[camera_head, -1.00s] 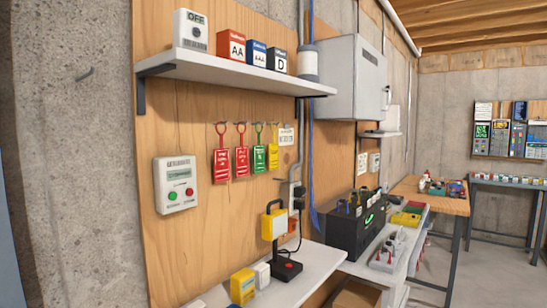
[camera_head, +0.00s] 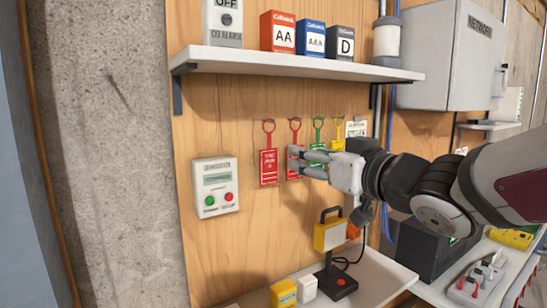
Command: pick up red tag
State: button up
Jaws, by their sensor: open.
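Two red tags hang on hooks on the wooden panel in the head view. The left red tag (camera_head: 268,166) is in full view. The second red tag (camera_head: 294,157) hangs just right of it, and my gripper's fingers partly cover it. My gripper (camera_head: 297,163) is open, with its fingers pointing left at the second red tag. I cannot tell whether the fingers touch it. A green tag (camera_head: 317,131) and a yellow tag (camera_head: 338,136) hang further right, partly hidden behind my gripper.
A white shelf (camera_head: 300,64) with battery boxes juts out above the tags. A white control box (camera_head: 216,187) is mounted to the left. Below, a yellow work lamp (camera_head: 329,234) stands on a lower shelf (camera_head: 375,285). The panel between is bare.

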jog(key=a, duration=0.1)
send_near(270, 142)
jog(key=shift+y, duration=0.3)
jog(key=x, duration=0.5)
jog(key=shift+d+f+p, duration=0.1)
jog(key=shift+f+p, duration=0.2)
jog(key=shift+p, duration=0.05)
jog(key=shift+r+p+x, duration=0.2)
jog(key=shift+p+x, duration=0.5)
jog(key=shift+x, duration=1.95)
jog(key=shift+c, duration=0.3)
jog(key=c, duration=0.8)
